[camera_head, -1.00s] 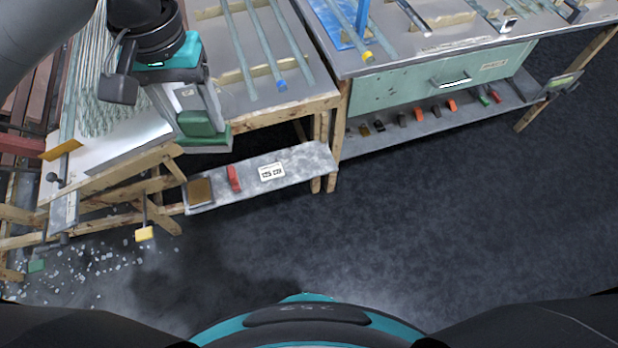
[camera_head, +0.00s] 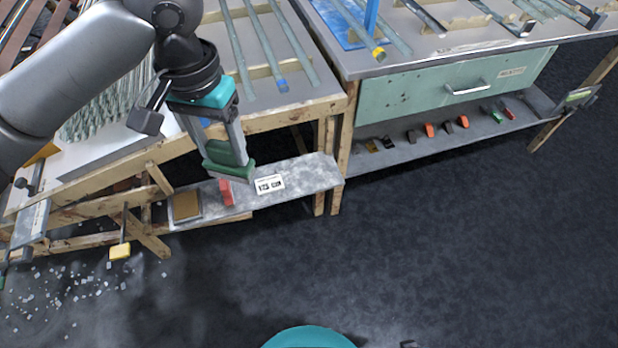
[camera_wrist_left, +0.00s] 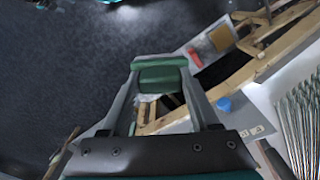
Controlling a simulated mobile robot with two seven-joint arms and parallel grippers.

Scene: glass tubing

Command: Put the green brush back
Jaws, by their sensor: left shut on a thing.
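The green brush (camera_head: 229,170) is a small green block between the fingertips of my left gripper (camera_head: 228,158). The gripper is shut on it and points down in front of the bench edge, over the low grey shelf (camera_head: 305,176). In the left wrist view the green brush (camera_wrist_left: 160,76) spans the gap between the two fingers. In the head view the gripper partly covers a red brush (camera_head: 227,196) on the shelf. A white label card (camera_head: 270,184) lies just right of the gripper in the picture. The height above the shelf is hard to tell. My right gripper is not in view.
A brown pad (camera_head: 186,206) lies at the shelf's left end. The wooden bench edge (camera_head: 285,114) with glass tubes is just behind my gripper. A drawer cabinet (camera_head: 450,90) stands right. A yellow block (camera_head: 120,251) hangs lower left. Open floor lies in front.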

